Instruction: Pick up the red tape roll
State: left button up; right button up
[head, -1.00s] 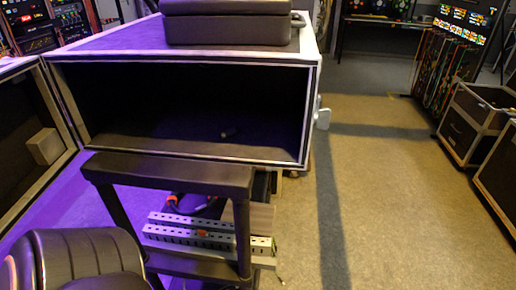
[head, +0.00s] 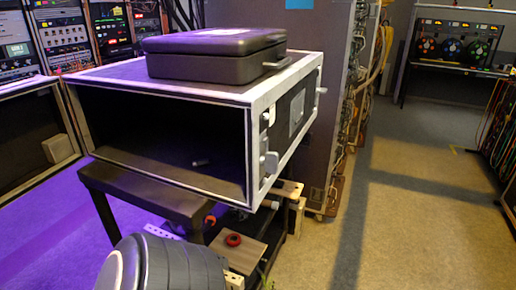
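A small red ring, which looks like the red tape roll (head: 233,239), lies on a brown wooden board (head: 246,257) low beside the dark stand, below the right end of the open case. It is small in the head view, and nothing covers it. A second small orange-red thing (head: 210,219) shows just left of it, partly hidden by the stand; I cannot tell what it is. Neither of my grippers is in view.
An open-fronted case (head: 249,160) rests on a dark stand (head: 150,192) above the board, with a closed black case (head: 215,57) on top. A small cylinder (head: 201,162) lies inside. A tall grey rack (head: 305,85) stands behind. The floor (head: 410,215) at right is clear.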

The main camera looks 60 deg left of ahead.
aim_at(233, 236)
jog(key=i+l+u, duration=0.1)
jog(key=i+u, duration=0.35)
jog(key=i+l+u, duration=0.25)
jog(key=i+u, duration=0.4)
jog(key=u, duration=0.3)
jog(key=i+u, duration=0.15)
jog(key=u, duration=0.25)
jog(key=i+l+u, duration=0.15)
jog(key=u, duration=0.3)
jog(key=i+l+u, duration=0.1)
jog(key=u, duration=0.35)
jog(key=i+l+u, duration=0.1)
jog(key=l+u, duration=0.15)
jog(key=u, duration=0.2)
jog(key=l+u, duration=0.2)
jog(key=u, duration=0.2)
jog(key=i+l+u, duration=0.1)
jog(key=u, duration=0.3)
jog(key=l+u, duration=0.35)
jog(key=i+l+u, duration=0.1)
jog(key=u, duration=0.3)
jog(key=l+u, duration=0.7)
jog(key=l, duration=0.05)
